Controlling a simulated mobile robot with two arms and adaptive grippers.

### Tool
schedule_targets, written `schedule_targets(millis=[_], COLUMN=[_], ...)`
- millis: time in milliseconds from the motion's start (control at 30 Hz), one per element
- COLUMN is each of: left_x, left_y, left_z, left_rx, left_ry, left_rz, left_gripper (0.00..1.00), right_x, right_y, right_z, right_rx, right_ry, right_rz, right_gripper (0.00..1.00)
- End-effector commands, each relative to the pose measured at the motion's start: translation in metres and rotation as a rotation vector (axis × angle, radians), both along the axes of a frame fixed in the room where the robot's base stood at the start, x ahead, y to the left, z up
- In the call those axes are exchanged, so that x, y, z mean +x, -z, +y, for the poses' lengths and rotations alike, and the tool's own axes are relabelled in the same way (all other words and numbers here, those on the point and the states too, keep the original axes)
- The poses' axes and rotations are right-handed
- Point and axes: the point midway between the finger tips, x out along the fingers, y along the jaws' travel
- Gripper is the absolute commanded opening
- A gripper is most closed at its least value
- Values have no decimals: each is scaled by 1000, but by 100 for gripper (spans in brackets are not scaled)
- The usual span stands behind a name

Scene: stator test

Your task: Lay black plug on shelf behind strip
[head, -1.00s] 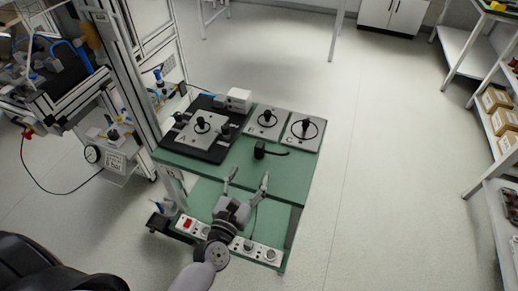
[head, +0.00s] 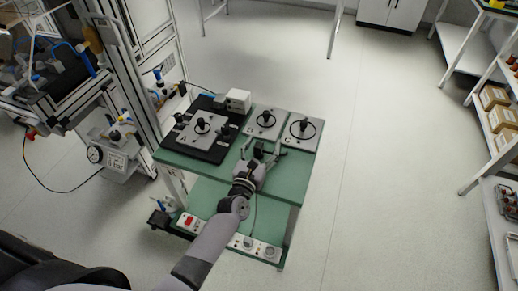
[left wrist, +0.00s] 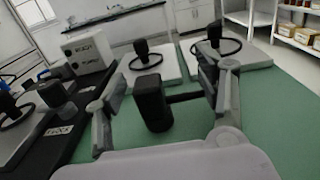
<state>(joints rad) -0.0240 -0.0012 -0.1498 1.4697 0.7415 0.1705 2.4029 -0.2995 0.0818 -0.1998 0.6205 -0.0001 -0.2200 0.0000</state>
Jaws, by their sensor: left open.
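The black plug (head: 258,150) stands on the green table top in front of the plates, with a short black cable to its right. In the left wrist view the plug (left wrist: 152,104) is upright between the two fingers, apart from the left one. My left gripper (head: 263,148) is open around it; it also shows in the left wrist view (left wrist: 166,92). The lower green shelf (head: 210,199) lies below the table top. The white socket strip (head: 236,241) runs along the shelf's front edge. My forearm covers part of the shelf and strip. My right gripper is out of view.
Two grey plates with black knobs, a left one (head: 256,131) and a right one (head: 314,140), stand behind the plug. A black board (head: 220,154) with plate A (head: 190,138) and a white box (head: 238,100) is at left. The table's right front is bare.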

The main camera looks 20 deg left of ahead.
Motion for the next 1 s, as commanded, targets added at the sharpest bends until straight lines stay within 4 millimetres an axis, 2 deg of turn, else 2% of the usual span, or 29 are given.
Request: schedule_targets(millis=[133,1000], left_x=[-1,-1], left_y=[1,0], left_z=[0,0], left_rx=[0,0], left_ry=[0,0], left_rz=[1,0], left_gripper=[64,7], right_x=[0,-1], right_y=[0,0], right_z=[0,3], right_rx=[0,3], right_ry=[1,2], right_rz=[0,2], right_gripper=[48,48])
